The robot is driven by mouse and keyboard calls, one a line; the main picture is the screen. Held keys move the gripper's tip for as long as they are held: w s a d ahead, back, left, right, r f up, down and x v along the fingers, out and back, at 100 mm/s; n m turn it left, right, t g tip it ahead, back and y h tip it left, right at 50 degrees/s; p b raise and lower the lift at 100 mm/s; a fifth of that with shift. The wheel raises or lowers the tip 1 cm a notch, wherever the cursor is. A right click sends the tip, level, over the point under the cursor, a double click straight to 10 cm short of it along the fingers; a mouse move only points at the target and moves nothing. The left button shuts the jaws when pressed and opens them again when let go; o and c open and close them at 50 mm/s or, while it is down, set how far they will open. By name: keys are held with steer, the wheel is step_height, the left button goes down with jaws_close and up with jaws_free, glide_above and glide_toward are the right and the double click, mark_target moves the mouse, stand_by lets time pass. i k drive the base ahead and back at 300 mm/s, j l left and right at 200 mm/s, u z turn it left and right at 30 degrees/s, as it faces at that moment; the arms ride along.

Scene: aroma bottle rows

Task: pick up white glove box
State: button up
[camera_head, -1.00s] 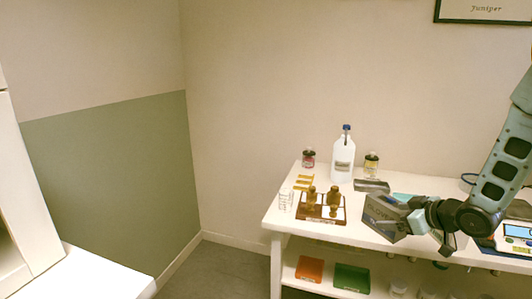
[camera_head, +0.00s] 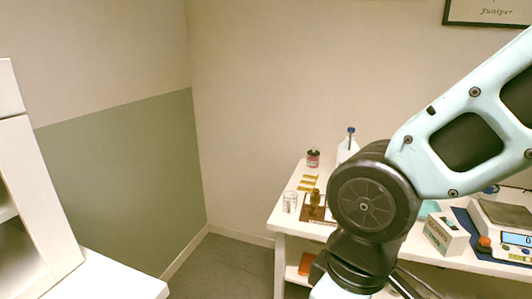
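A white box (camera_head: 437,238), which looks like the glove box, stands on the white table to the right of my arm. My arm fills the middle and right of the view, close to the camera, and covers part of the table just left of the box. My gripper is not visible; the arm runs down out of the bottom edge. Whether it holds anything cannot be seen.
A scale (camera_head: 499,215) with a blue display stands right of the box. A white bottle (camera_head: 346,150), a red jar (camera_head: 313,158), a glass beaker (camera_head: 290,201) and brown weights (camera_head: 315,203) stand on the table's left part. A white cabinet (camera_head: 40,190) is at left; the floor between is clear.

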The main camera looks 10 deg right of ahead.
mark_target(448, 237)
steer(key=z, duration=1.2)
steer(key=i+l+u, duration=0.1)
steer(key=u, duration=0.3)
steer(key=i+l+u, duration=0.25)
steer(key=u, duration=0.15)
steer(key=i+l+u, duration=0.2)
steer(key=u, duration=0.2)
